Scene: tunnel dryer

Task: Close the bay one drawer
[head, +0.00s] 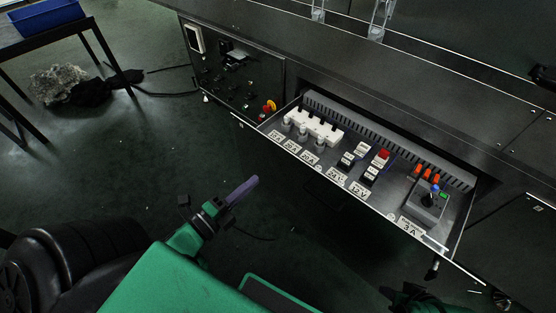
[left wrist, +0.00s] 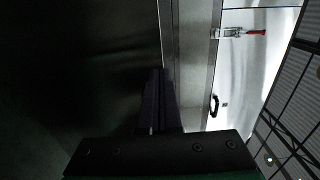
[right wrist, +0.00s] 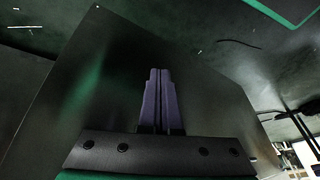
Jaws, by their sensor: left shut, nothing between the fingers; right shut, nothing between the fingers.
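The open drawer (head: 362,199) sticks out from the dark machine front in the head view. It holds white blocks, switches, labels and a joystick box; I cannot read that it is bay one. My left gripper (head: 244,190) is shut and empty, in front of and left of the drawer, apart from it. Its closed fingers also show in the left wrist view (left wrist: 157,76). My right gripper is shut and empty in the right wrist view (right wrist: 160,76), its fingers over a dark flat panel (right wrist: 110,80). Contact there cannot be told. In the head view the right hand is a dark shape low near the drawer's right end.
A control panel with a red and yellow knob (head: 268,107) is left of the drawer. A table with a blue bin (head: 44,15) stands far left. Cables lie on the floor. The floor in front of the drawer is mostly open. A red-handled latch (left wrist: 240,33) shows in the left wrist view.

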